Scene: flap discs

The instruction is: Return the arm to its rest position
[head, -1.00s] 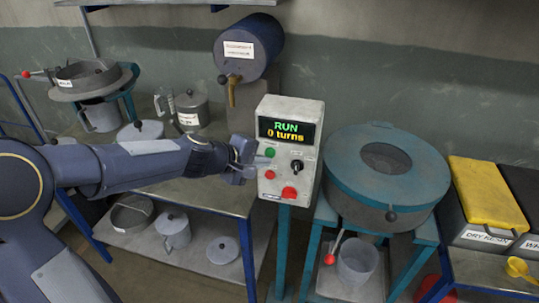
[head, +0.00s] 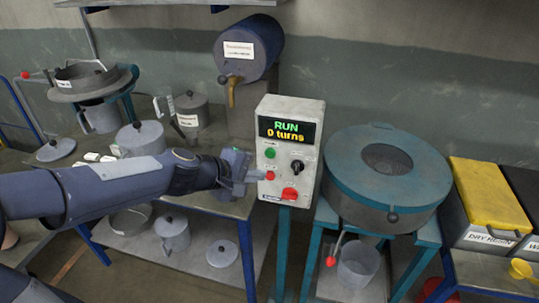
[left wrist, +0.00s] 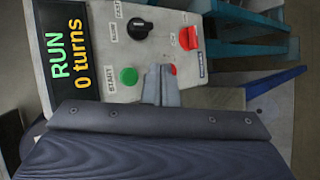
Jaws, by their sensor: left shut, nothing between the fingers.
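My left arm comes in from the left in the head view. Its gripper (head: 252,174) is shut and empty, its tips close to the front of the control box (head: 272,108) by the red button (head: 270,175). In the left wrist view the closed fingers (left wrist: 161,84) overlap the red button (left wrist: 173,69), beside the green START button (left wrist: 128,76). I cannot tell whether the tips touch it. The display (head: 287,130) reads RUN, 0 turns. My right gripper is not in view.
A round blue-lidded mixer (head: 345,165) stands right of the box, with a clear container (head: 358,265) below. A bench (head: 235,207) with pots and lids lies under and behind my arm. A yellow-lidded bin (head: 487,195) is at the right. A blue drum (head: 262,45) sits behind.

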